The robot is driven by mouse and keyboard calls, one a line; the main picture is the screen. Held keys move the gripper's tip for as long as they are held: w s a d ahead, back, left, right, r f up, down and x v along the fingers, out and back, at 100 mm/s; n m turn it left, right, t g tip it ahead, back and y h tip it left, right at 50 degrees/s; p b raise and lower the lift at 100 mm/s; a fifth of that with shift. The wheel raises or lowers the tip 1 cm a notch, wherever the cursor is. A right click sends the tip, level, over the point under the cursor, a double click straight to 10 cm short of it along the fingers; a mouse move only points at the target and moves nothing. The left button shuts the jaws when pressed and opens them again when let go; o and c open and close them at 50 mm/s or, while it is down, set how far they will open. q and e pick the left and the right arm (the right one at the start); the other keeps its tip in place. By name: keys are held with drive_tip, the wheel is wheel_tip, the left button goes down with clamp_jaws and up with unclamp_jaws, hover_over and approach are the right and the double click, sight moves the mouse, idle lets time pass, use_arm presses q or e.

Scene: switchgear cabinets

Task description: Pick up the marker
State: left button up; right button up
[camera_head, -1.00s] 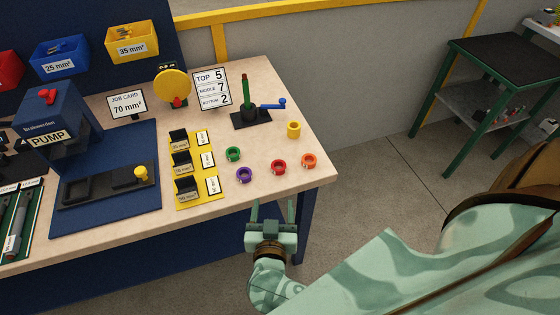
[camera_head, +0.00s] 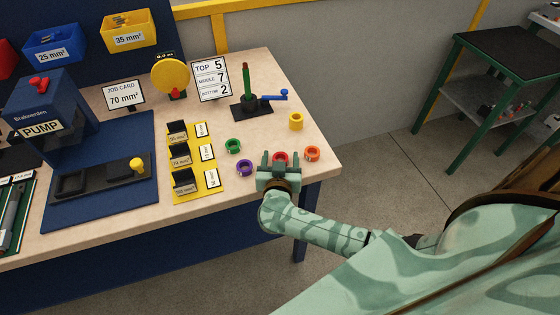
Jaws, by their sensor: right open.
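Several small coloured rings lie on the right part of the wooden bench; which of them the task calls the marker I cannot tell. They are a green ring (camera_head: 233,145), a purple ring (camera_head: 245,167), a red ring (camera_head: 280,156), an orange ring (camera_head: 312,153) and a taller yellow ring (camera_head: 296,121). My right gripper (camera_head: 281,161) is open at the bench's front edge. Its two fingers appear on either side of the red ring, partly covering it; contact cannot be told. My left gripper is out of view.
A yellow rack (camera_head: 192,157) with black holders stands left of the rings.

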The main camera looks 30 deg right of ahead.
drive_tip(key=shift+w+d, duration=0.15)
drive_tip(key=shift+w, duration=0.05)
drive_tip(key=c, duration=1.1)
drive_tip(key=shift+o, duration=0.2)
